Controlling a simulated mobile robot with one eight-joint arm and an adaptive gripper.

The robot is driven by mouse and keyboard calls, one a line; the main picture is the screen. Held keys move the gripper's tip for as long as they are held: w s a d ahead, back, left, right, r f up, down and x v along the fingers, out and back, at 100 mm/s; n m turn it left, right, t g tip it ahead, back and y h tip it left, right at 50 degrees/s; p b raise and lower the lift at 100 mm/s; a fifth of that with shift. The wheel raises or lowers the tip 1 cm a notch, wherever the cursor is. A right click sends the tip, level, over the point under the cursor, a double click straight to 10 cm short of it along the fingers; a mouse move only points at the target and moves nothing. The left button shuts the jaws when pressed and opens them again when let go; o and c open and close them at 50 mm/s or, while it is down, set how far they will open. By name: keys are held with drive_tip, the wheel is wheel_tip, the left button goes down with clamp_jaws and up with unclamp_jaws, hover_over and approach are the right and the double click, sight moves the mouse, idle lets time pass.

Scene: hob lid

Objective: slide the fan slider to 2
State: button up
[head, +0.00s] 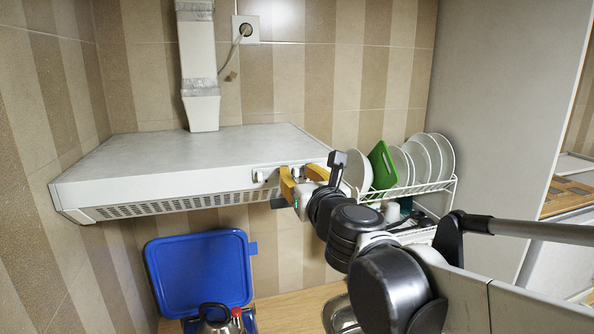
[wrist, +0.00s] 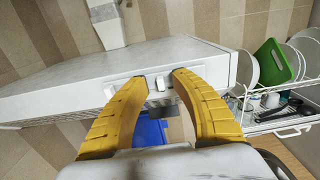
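The white range hood (head: 190,165) hangs on the tiled wall, with a control strip on its front edge, also seen in the wrist view (wrist: 60,92). A small pale control (wrist: 160,84), which looks like a slider knob, sits on the strip between my fingertips. Another pale knob (head: 258,176) shows left of my gripper in the head view. My gripper (head: 300,177) is at the hood's front right. Its two yellow fingers (wrist: 159,76) are apart, one each side of the control; whether either touches it I cannot tell. No scale numbers are readable.
A white dish rack (head: 425,188) with plates and a green board stands right of the hood. Below are a raised blue lid (head: 200,272) and a kettle (head: 217,320). A tall pale panel (head: 500,110) stands at the right.

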drive_tip(key=shift+w+a, duration=0.1)
drive_tip(key=shift+w, duration=0.25)
drive_tip(key=shift+c, duration=0.4)
clamp_jaws()
